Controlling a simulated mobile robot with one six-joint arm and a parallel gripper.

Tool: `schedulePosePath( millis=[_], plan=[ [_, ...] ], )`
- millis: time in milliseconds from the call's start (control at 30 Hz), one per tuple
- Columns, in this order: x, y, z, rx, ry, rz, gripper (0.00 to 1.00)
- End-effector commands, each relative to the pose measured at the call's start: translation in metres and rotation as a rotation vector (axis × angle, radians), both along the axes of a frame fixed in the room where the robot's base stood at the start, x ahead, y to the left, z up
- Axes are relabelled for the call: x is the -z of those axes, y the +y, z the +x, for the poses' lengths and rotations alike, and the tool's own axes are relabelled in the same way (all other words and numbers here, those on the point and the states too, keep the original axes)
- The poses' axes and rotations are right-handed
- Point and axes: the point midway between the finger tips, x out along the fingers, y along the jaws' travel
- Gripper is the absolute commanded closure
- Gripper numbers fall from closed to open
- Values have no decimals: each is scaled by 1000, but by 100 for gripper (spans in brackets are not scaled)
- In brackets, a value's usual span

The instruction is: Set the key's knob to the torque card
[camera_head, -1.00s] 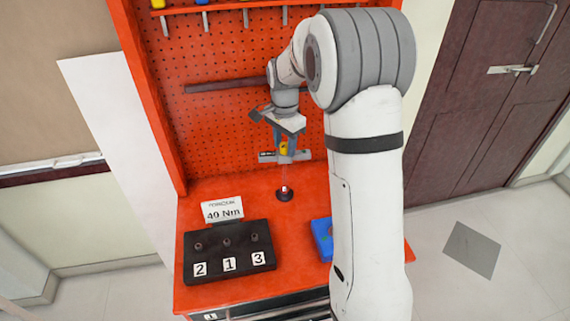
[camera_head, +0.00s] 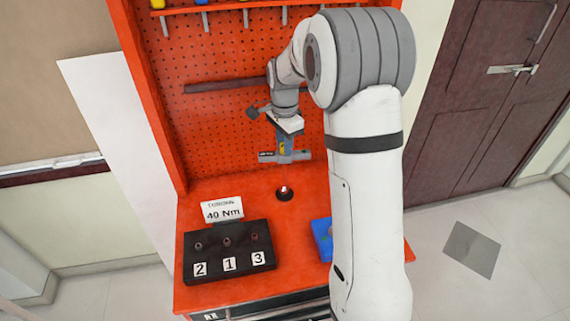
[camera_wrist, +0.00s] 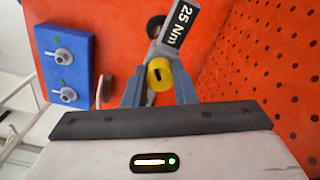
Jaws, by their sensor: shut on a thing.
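The torque card (camera_head: 222,210) on the workbench reads 40 Nm. The key (camera_head: 268,157) is a grey bar held upright-mounted above the bench, in front of the pegboard. In the wrist view the key (camera_wrist: 180,28) shows a label reading 25 Nm. Its yellow knob (camera_wrist: 160,76) lies between the two fingertips of my gripper (camera_wrist: 159,90), which is shut on it. In the head view my gripper (camera_head: 286,146) is above the key and hides the knob.
A black block (camera_head: 228,270) with several sockets and labels 2, 1, 3 stands front left. A black round base (camera_head: 284,193) sits below the key. A blue block (camera_wrist: 65,62) with knobs lies right, partly behind my arm. Orange pegboard (camera_head: 230,110) rises behind.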

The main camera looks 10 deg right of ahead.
Motion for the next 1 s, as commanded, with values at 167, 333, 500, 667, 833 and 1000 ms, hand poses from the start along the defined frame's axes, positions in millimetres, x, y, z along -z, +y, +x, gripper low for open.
schedulePosePath(
  millis=[167,333,500,667,833,1000],
  plan=[
    [0,0,0,236,0,0,88],
    [0,0,0,463,0,0,88],
    [0,0,0,682,0,0,88],
    [0,0,0,800,-1,0,88],
    [0,0,0,813,-1,0,88],
    [0,0,0,812,-1,0,68]
  ],
)
